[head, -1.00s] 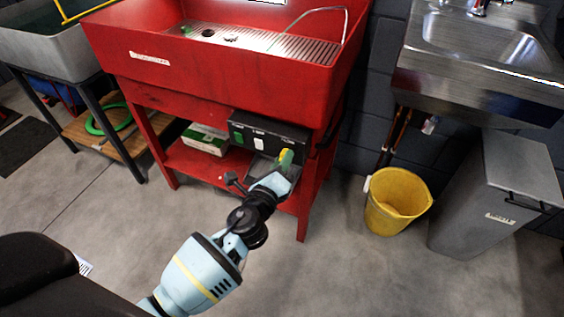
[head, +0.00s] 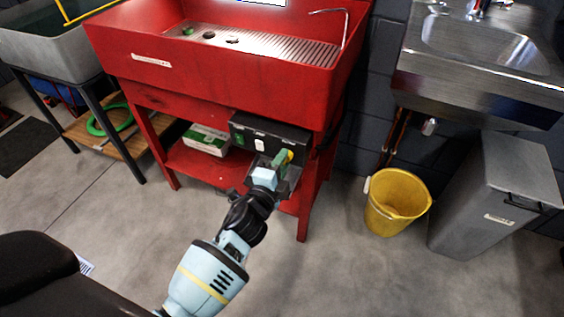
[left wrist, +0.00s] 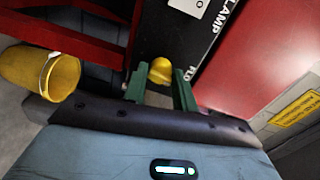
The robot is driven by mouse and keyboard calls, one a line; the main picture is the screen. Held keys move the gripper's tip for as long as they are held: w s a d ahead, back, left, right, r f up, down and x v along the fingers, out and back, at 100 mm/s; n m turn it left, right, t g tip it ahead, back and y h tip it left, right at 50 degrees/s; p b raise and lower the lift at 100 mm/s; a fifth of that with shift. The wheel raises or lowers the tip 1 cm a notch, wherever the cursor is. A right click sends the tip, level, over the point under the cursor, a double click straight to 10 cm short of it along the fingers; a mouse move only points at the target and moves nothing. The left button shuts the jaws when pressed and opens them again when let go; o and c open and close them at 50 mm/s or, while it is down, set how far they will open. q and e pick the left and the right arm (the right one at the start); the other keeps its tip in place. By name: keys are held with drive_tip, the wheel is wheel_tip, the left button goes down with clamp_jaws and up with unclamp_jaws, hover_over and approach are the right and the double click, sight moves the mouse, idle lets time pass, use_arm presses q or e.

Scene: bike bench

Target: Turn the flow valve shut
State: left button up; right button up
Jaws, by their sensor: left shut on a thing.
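The flow valve is a yellow knob (head: 290,155) on the front of a black control box (head: 262,136) under the red sink bench. In the left wrist view the yellow knob (left wrist: 160,70) sits between the two green fingers of my left gripper (left wrist: 161,84), by a black panel with partly hidden white lettering. In the head view my left gripper (head: 281,160) reaches up to the box's right part and is shut on the knob. The fingers and wrist hide part of the knob, and its exact angle cannot be told. My right gripper is not in view.
The red bench (head: 220,75) overhangs the box, with a leg just right of my gripper. A white and green carton (head: 206,140) lies on its lower shelf. A yellow bucket (head: 392,210) and grey bin (head: 490,200) stand at the right. Floor in front is clear.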

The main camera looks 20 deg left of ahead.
use_arm(q)
drive_tip(key=shift+r+n, duration=0.15)
drive_tip(key=shift+n, duration=0.15)
drive_tip(key=o, duration=0.8)
drive_tip(key=shift+c, duration=0.2)
drive_tip(key=shift+o, duration=0.9)
drive_tip(key=s+p, duration=0.1)
drive_tip(key=s, duration=0.6)
drive_tip(key=shift+s+a+r, duration=0.15)
drive_tip(key=shift+s, duration=0.25)
